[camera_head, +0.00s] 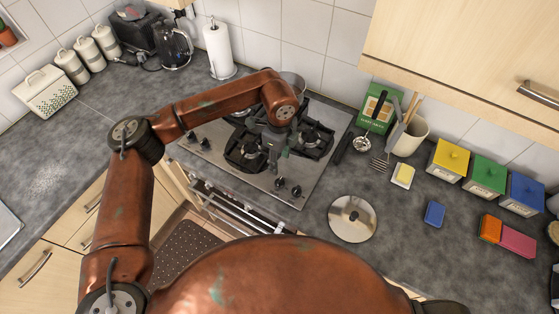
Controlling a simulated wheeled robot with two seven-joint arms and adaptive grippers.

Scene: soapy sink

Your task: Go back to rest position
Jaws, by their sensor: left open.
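My left arm comes in from the left and reaches over the gas stove (215,150). My left gripper (278,158) hangs from the wrist, pointing down over the middle of the stove. It looks dark and small against the black grates, and I see nothing held in it. It is open. Whether its fingertips touch the grates is hard to tell. A metal pot (294,82) at the back of the stove is partly hidden behind my wrist. My right gripper is not in view.
Right of the stove are a round metal lid (352,219), a utensil pot (411,137), sponges (434,214) and coloured boxes (487,175). A paper towel roll (218,48) and a kettle (173,46) stand at the back left. A wall cabinet (460,45) overhangs the right. The left counter is mostly clear.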

